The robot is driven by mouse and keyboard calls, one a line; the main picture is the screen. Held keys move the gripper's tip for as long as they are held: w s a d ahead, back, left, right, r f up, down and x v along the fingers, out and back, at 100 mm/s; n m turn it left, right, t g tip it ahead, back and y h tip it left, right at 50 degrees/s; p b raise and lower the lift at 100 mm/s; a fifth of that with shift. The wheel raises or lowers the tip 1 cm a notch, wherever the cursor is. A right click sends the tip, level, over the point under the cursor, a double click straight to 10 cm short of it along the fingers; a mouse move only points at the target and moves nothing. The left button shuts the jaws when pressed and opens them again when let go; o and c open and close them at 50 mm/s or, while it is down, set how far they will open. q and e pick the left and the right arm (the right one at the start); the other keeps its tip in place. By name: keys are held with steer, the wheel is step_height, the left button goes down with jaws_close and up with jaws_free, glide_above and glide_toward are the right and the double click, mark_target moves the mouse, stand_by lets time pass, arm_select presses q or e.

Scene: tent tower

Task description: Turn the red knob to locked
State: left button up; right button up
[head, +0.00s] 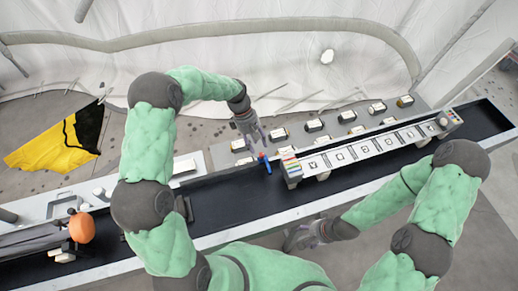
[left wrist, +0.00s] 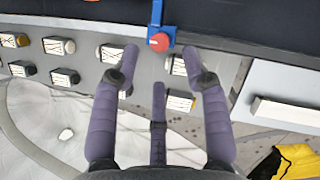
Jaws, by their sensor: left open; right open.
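The red knob (left wrist: 159,41) is a small round red cap on a blue bracket with a blue bar (left wrist: 156,13). In the head view the red knob (head: 262,154) is small, at the edge of the black strip, left of the long white panel. My left gripper (head: 254,134) is open and empty just behind the knob. In the left wrist view its fingers (left wrist: 160,58) are spread, with the knob ahead of and between the two upper fingertips, apart from them. The knob's locked mark cannot be made out. My right gripper (head: 298,240) is open, low at centre-right, away from the knob.
A long white panel (head: 365,147) with several square signs stands right of the knob. Several small labelled blocks (head: 314,125) sit on the grey board behind it. A yellow-black cloth (head: 62,143) lies far left.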

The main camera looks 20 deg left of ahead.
arm_select(q)
steer(key=v, duration=0.7)
steer(key=shift+r, duration=0.15)
stand_by(0.3)
